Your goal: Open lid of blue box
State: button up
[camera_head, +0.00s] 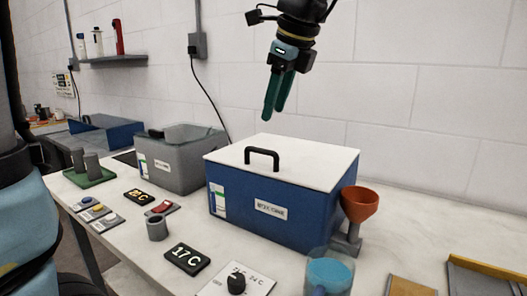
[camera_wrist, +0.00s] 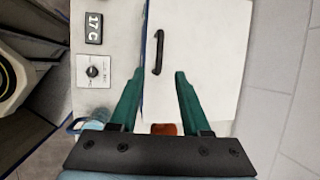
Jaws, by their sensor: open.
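The blue box (camera_head: 262,216) stands on the table with its white lid (camera_head: 300,161) lying shut on top. A black handle (camera_head: 262,154) stands up from the lid near its front edge. My gripper (camera_head: 273,112) hangs above the back part of the lid, apart from it, with its green fingers pointing down. In the wrist view my gripper (camera_wrist: 157,84) is open and empty. There the white lid (camera_wrist: 205,60) fills the middle, and the black handle (camera_wrist: 158,52) lies ahead of the fingertips, roughly between their lines. The box's far sides are hidden.
An orange funnel (camera_head: 359,203) on a stand is close to the box's right side. A blue cup (camera_head: 328,273), a knob panel (camera_head: 237,282) and a 17 C display (camera_head: 187,257) are in front. A grey box (camera_head: 179,160) stands to the left. The space above the lid is clear.

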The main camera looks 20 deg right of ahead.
aim_at(264, 151)
jog(key=x, duration=0.9)
jog(key=shift+w+f, duration=0.2)
jog(key=shift+f, duration=0.15)
jog(key=shift+c, duration=0.4)
grip_shut()
dwell(0.5)
